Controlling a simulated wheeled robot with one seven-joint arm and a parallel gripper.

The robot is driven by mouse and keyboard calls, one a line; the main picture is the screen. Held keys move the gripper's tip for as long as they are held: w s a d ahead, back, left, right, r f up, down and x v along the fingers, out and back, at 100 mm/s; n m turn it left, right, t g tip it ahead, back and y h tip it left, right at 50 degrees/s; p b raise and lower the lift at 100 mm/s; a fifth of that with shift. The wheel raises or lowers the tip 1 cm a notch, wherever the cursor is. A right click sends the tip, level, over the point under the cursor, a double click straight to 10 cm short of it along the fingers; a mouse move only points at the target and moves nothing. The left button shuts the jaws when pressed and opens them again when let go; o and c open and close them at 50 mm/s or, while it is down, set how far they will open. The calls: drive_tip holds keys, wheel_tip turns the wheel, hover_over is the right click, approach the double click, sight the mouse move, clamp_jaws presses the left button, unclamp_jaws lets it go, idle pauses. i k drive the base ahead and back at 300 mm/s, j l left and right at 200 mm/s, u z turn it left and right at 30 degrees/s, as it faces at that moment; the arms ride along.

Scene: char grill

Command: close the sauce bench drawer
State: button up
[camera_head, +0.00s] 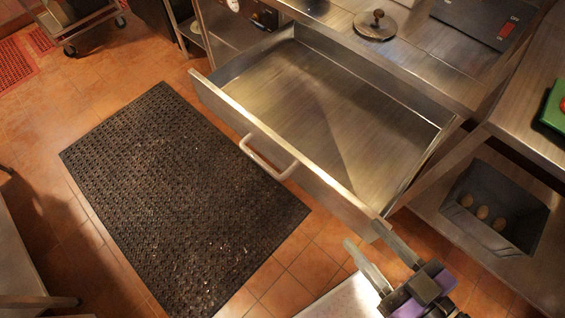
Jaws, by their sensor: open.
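The sauce bench drawer (285,155) is pulled far out from under the steel bench (410,62). Its inside is bare metal and looks empty. A pale bar handle (268,158) sits on the middle of its front panel. My gripper (372,246) is at the lower right, near the right end of the drawer front. Its two fingers are apart with nothing seen between them. One fingertip overlaps the drawer's front right corner in the picture; I cannot tell whether it touches.
A black rubber mat (180,200) lies on the tiled floor before the drawer. A grey bin (495,205) with several round items stands on the lower shelf at right. A round lidded weight (376,25) and a dark scale (485,20) sit on the bench. A wheeled cart (80,20) stands far left.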

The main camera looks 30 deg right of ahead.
sight(354, 135)
drive_tip(key=j+u, duration=0.35)
drive_tip(key=j, duration=0.95)
